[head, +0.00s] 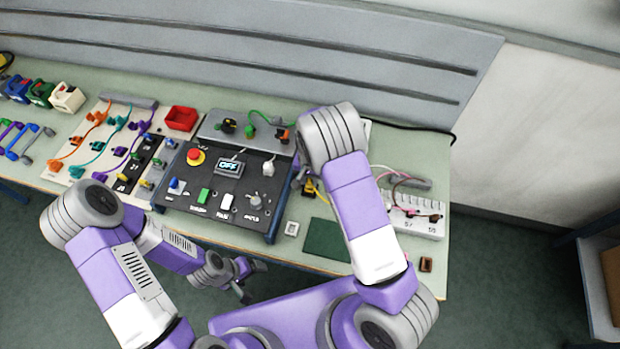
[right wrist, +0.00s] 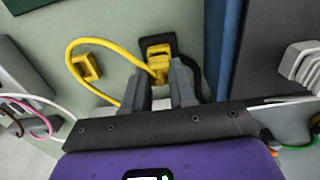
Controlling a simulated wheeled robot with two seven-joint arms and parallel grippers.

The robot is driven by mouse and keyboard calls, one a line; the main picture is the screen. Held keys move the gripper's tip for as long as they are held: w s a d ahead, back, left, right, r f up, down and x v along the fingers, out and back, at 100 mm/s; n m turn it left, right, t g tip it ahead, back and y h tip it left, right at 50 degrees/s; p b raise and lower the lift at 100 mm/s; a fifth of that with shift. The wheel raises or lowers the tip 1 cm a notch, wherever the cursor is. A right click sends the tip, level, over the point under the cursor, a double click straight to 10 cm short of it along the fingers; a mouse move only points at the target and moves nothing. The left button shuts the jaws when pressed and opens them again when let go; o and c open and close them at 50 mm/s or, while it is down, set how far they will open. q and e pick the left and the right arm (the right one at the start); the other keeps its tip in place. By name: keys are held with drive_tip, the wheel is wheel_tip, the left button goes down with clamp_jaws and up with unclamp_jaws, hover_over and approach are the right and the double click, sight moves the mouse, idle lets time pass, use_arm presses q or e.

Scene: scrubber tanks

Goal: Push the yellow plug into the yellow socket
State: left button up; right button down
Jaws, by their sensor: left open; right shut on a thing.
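The yellow plug (head: 319,188) is between the fingertips of my right gripper (right wrist: 160,78), which is shut on it. In the right wrist view the plug (right wrist: 158,66) is at the near side of a black-framed yellow socket (right wrist: 157,43), touching or very close. I cannot tell how far in it sits. A yellow cable (right wrist: 92,42) loops left from the plug and back toward the gripper. In the head view my right arm hides most of this gripper; the socket (head: 308,187) shows beside it. My left gripper (head: 250,277) is open and empty, in front of the bench edge.
A small yellow block (right wrist: 87,67) stands left of the socket in the right wrist view. The black control panel (head: 222,190) has a blue side edge close by. A white strip (head: 415,222) with pink and white cables lies right. A dark green pad (head: 327,240) lies in front.

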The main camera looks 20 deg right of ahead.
drive_tip(key=shift+f+b, duration=0.4)
drive_tip(key=shift+f, duration=0.2)
drive_tip(key=shift+c, duration=1.8)
unclamp_jaws()
wheel_tip(320, 180, up, 9)
drive_tip(key=p, duration=0.6)
drive_tip(key=shift+f, duration=0.15)
drive_tip(key=shift+f, duration=0.1)
